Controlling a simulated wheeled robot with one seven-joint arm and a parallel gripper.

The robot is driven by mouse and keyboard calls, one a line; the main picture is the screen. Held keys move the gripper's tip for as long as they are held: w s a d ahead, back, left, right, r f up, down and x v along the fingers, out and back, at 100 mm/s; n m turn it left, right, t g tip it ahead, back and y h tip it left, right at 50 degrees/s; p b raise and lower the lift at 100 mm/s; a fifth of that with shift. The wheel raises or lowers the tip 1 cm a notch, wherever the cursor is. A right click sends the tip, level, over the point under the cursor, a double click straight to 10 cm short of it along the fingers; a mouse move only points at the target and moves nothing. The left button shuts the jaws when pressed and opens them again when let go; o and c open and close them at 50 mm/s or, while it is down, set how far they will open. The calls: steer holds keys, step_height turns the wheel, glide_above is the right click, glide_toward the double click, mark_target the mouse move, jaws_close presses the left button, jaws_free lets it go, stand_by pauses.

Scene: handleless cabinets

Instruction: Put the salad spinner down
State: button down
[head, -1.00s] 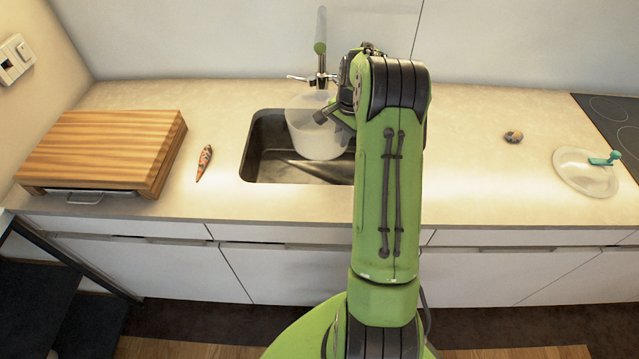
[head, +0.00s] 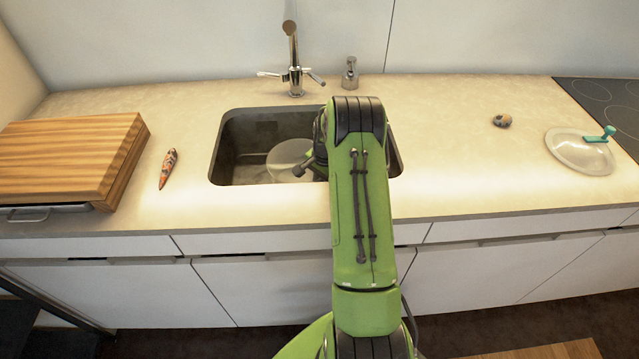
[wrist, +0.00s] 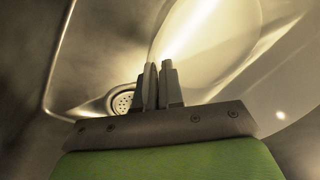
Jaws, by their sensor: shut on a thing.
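The salad spinner's clear bowl (head: 287,158) is inside the sink (head: 228,150), low in the basin and partly hidden by my arm. My gripper (wrist: 158,75) is shut on the bowl's thin edge in the wrist view, where the pale bowl (wrist: 215,38) fills the upper right. In the head view my arm hides the fingertips. I cannot tell whether the bowl touches the sink floor. A clear domed lid with a teal handle (head: 580,152) lies on the counter at the right.
The tap (head: 294,70) and a soap dispenser (head: 350,74) stand behind the sink. A wooden board (head: 70,150), a patterned slim object (head: 168,168) and a small round object (head: 502,120) lie on the counter. The counter right of the sink is mostly clear. The drain (wrist: 122,102) shows beside the bowl.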

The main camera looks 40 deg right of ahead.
steer(key=c, duration=1.3)
jaws_free()
steer(key=shift+o, duration=0.2)
step_height(320, 180, up, 13)
steer(key=s+p, duration=0.1)
steer(key=p, duration=0.2)
steer(key=s+a+r+n+t+h, duration=0.1)
steer(key=s+a+r+n, duration=0.15)
steer(key=a+r, duration=0.45)
steer(key=s+a+r+n, duration=0.2)
steer(key=a+r+n, duration=0.2)
steer(key=a+r, duration=0.35)
steer(key=s+a+r+n+t, duration=0.1)
steer(key=s+a+n, duration=0.3)
steer(key=s, duration=0.6)
steer(key=s+a+r+n+t, duration=0.2)
steer(key=s+a+n, duration=0.3)
steer(key=s+a, duration=0.4)
steer(key=shift+s+y, duration=0.4)
steer(key=shift+s, duration=0.05)
